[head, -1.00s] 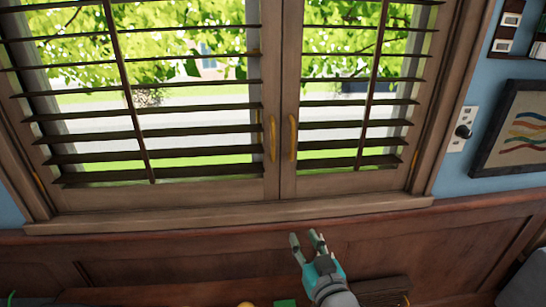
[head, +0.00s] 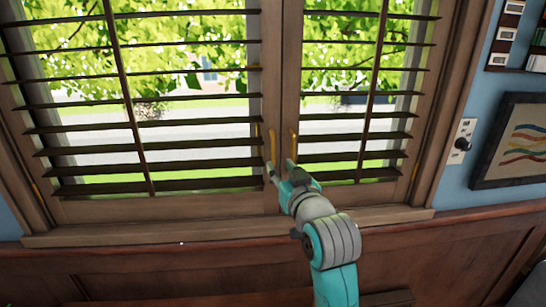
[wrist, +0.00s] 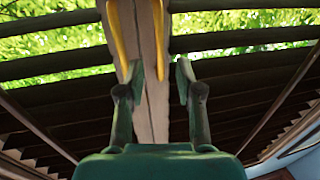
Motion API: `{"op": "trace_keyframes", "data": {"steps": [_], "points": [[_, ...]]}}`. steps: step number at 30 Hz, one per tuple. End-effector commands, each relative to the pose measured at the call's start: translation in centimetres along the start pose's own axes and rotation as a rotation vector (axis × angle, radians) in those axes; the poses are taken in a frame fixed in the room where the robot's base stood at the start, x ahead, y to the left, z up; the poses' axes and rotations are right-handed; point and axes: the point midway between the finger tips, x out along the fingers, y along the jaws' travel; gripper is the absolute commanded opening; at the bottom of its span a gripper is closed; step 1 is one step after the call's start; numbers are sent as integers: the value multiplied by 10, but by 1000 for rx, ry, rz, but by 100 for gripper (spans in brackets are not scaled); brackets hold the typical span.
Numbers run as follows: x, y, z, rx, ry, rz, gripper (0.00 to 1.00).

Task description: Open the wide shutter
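The wide shutter (head: 269,90) is the left wooden louvred panel, closed against the narrower right shutter (head: 291,80). Its yellow handle (head: 273,148) is upright near the seam. The right shutter's yellow handle (head: 294,146) stands close beside it. My gripper (head: 280,168) is open at the lower ends of the handles. In the wrist view, my gripper's fingers (wrist: 160,82) are apart with nothing held. There, the wide shutter's handle (wrist: 117,38) shows left of the left finger, and the other handle (wrist: 158,35) appears between the fingers. I cannot tell whether anything touches.
A wooden sill (head: 130,232) runs below the shutters, with brown wall panelling under it. A switch plate (head: 461,142) and a framed picture (head: 513,142) are on the blue wall at right. The space in front of the wide shutter looks clear.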

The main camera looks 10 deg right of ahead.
Motion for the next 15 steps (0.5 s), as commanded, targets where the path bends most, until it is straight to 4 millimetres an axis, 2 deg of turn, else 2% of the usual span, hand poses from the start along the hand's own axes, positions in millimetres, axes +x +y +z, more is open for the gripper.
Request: {"op": "trace_keyframes", "data": {"steps": [6, 12, 15], "points": [[39, 0, 0, 0, 0, 0, 36], [61, 0, 0, 0, 0, 0, 36], [66, 0, 0, 0, 0, 0, 36]]}}
